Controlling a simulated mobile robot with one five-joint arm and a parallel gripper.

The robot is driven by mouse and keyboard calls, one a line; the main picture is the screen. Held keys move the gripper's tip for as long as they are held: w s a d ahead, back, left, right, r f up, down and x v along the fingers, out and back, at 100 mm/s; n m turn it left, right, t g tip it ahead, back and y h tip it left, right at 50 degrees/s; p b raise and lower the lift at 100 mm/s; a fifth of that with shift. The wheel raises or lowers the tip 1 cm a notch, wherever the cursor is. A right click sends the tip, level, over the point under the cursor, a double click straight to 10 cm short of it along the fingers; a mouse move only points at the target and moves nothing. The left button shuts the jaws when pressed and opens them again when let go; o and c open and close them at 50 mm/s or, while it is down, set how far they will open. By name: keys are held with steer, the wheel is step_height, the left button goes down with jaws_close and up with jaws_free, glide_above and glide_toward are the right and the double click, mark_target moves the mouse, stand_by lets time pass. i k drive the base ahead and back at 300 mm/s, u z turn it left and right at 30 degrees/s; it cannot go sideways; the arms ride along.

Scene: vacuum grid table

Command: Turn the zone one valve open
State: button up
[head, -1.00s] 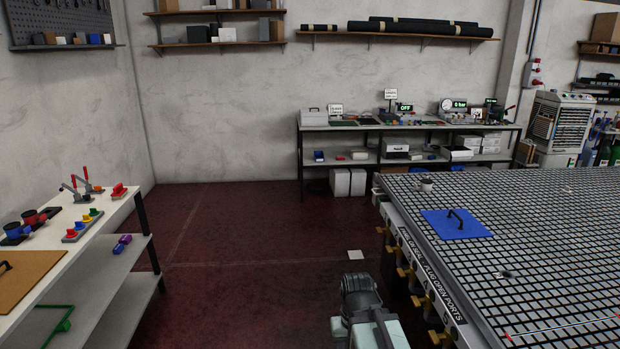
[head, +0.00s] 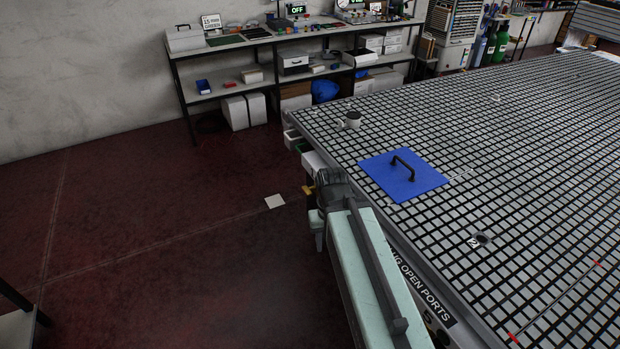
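The grid table (head: 470,130) fills the right side, with a lettered strip reading "OPEN PORTS" (head: 420,285) along its near-left side. One brass valve handle (head: 308,190) shows at that side, just left of my arm. Other valves along the side are hidden behind my arm, and I cannot tell which zone the visible one serves. My arm (head: 360,255) reaches up from the bottom along the table side, its dark joint (head: 333,184) beside the handle. My gripper's fingers are not visible, so contact with a valve cannot be seen.
A blue pad with a black handle (head: 380,178) and a small cup (head: 352,120) lie on the table. A bench (head: 260,38) stands at the back wall. The dark red floor at left is clear.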

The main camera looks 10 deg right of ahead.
mark_target(307, 191)
steer(key=u, duration=0.15)
steer(key=k, duration=0.9)
steer(key=z, duration=0.05)
steer(key=i, duration=1.45)
steer(key=u, duration=1.15)
